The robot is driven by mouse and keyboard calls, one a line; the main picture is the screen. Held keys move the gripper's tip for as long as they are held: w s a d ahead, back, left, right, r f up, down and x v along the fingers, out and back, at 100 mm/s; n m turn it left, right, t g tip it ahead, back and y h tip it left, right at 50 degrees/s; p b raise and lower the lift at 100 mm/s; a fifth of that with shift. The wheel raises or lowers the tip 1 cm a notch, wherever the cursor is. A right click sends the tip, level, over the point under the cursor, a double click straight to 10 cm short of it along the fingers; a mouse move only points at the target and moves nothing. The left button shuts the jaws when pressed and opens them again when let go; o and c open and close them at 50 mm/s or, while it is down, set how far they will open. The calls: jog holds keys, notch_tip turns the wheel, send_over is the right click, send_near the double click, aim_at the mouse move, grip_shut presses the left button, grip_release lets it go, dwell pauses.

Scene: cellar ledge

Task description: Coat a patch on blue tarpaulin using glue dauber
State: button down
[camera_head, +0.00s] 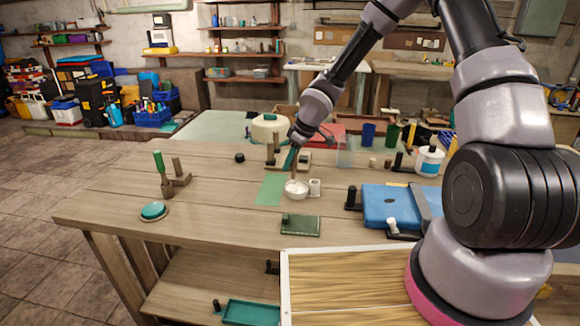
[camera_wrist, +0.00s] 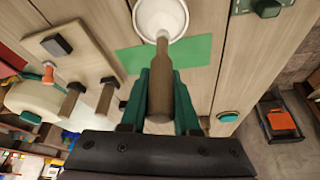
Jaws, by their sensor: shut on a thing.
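My gripper (camera_head: 292,158) is shut on the brown handle of the glue dauber (camera_wrist: 161,80), and its green fingers flank the handle in the wrist view. The dauber points down at a white bowl (camera_head: 296,190); its head is hidden at or inside the bowl, and I cannot tell whether it touches glue. The bowl also shows at the top of the wrist view (camera_wrist: 143,17). It stands beside a green mat (camera_head: 270,190). The blue tarpaulin (camera_head: 375,212) lies flat to the right of the bowl, with a small dark spot on it and a white-topped piece at its front edge.
A dark green plate (camera_head: 301,225) lies in front. A white-and-blue tub (camera_head: 429,162) and upright dark posts stand around the tarpaulin. A green-handled tool (camera_head: 162,175) stands at left. The table's front left is mostly clear.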

jog(key=shift+r, duration=2.4)
